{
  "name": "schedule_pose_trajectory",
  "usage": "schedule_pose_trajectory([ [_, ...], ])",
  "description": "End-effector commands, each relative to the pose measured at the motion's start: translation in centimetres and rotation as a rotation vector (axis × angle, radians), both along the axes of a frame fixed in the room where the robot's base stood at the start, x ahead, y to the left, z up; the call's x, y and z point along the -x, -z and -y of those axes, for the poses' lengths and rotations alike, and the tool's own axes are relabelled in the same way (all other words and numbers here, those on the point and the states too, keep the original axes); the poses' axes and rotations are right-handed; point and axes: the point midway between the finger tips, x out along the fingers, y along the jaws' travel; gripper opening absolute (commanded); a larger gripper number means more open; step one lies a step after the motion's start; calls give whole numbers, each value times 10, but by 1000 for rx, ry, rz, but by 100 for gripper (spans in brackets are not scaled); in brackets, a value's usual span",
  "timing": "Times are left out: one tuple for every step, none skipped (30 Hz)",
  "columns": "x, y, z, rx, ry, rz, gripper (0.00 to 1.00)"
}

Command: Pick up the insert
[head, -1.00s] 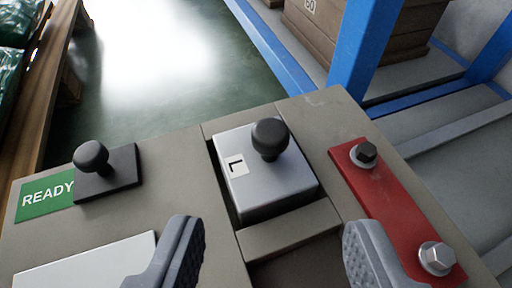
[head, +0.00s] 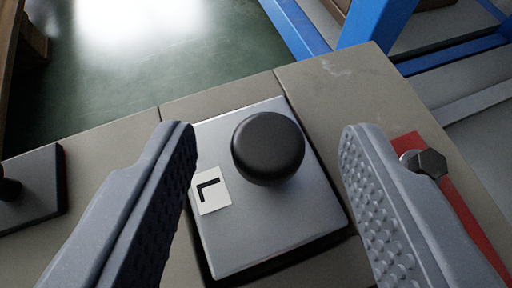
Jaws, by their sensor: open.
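The insert is a grey metal block (head: 240,234) with a round black knob (head: 268,148) on top and a white label marked "L" (head: 211,191). It sits in a slot in the grey-beige bench top. My gripper (head: 265,135) is open, with one finger to the left of the knob and one to the right. The fingers look apart from the knob. The left finger overlaps the block's left edge in the picture. I cannot tell how high the fingertips are above the block.
A red plate (head: 468,232) with a dark bolt (head: 425,163) is at the right, partly behind my right finger. Blue frame posts (head: 375,22) stand beyond the bench.

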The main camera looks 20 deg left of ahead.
Motion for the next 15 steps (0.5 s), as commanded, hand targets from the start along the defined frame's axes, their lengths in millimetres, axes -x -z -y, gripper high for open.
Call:
schedule_pose_trajectory([
  [0, 0, 0, 0, 0, 0, 47],
  [0, 0, 0, 0, 0, 0, 44],
  [0, 0, 0, 0, 0, 0, 33],
  [0, 0, 0, 0, 0, 0, 25],
  [0, 0, 0, 0, 0, 0, 16],
  [0, 0, 0, 0, 0, -1, 5],
  [0, 0, 0, 1, 1, -1, 0],
  [0, 0, 1, 1, 1, -1, 0],
  [0, 0, 1, 1, 1, -1, 0],
  [1, 0, 1, 1, 1, -1, 0],
  [1, 0, 1, 1, 1, -1, 0],
  [1, 0, 1, 1, 1, -1, 0],
  [1, 0, 1, 1, 1, -1, 0],
  [1, 0, 1, 1, 1, -1, 0],
  [1, 0, 1, 1, 1, -1, 0],
])
